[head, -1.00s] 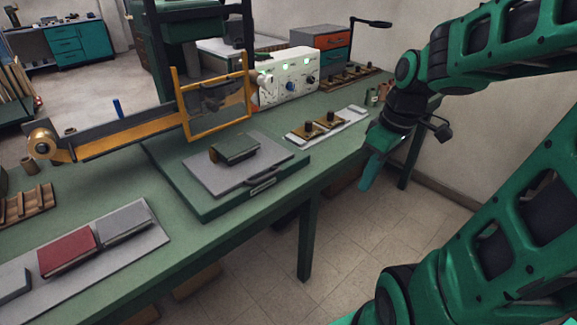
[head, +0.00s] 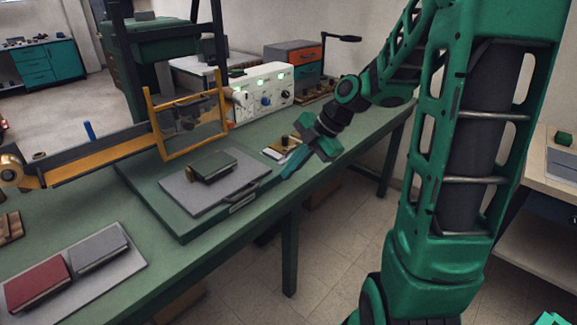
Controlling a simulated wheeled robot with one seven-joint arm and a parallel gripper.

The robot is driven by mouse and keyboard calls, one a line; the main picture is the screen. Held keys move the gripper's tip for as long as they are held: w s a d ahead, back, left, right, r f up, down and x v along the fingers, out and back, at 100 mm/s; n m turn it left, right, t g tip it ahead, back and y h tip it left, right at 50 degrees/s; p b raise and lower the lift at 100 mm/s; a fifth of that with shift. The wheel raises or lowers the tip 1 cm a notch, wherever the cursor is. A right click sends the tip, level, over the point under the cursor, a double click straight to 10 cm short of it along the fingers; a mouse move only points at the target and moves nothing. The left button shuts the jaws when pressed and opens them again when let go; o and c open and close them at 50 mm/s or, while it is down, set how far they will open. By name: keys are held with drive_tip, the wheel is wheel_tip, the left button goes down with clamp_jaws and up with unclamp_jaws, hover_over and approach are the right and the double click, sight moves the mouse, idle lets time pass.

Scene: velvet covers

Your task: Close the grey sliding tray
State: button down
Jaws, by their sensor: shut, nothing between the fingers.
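The grey sliding tray (head: 222,199) lies on a dark green base (head: 188,232) on the workbench, in the middle left of the head view. A dark handle (head: 243,198) is on its front edge, facing the aisle. A dark green book (head: 212,167) lies on the tray. My gripper (head: 289,172) is shut and empty, pointing down and left. In the picture it is just right of the tray and base, apart from the handle. I cannot tell its exact height over the bench edge.
A yellow frame (head: 160,128) stands behind the tray on a long guide. A white control box (head: 262,98) is farther back. Red (head: 36,283) and grey (head: 98,249) books lie on a board at front left. The floor (head: 335,215) before the bench is clear.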

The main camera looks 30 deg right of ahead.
drive_tip(key=w+a+f, duration=0.4)
drive_tip(key=w+f, duration=0.1)
drive_tip(key=f, duration=0.1)
drive_tip(key=shift+w, duration=0.3)
drive_tip(key=shift+a, duration=0.1)
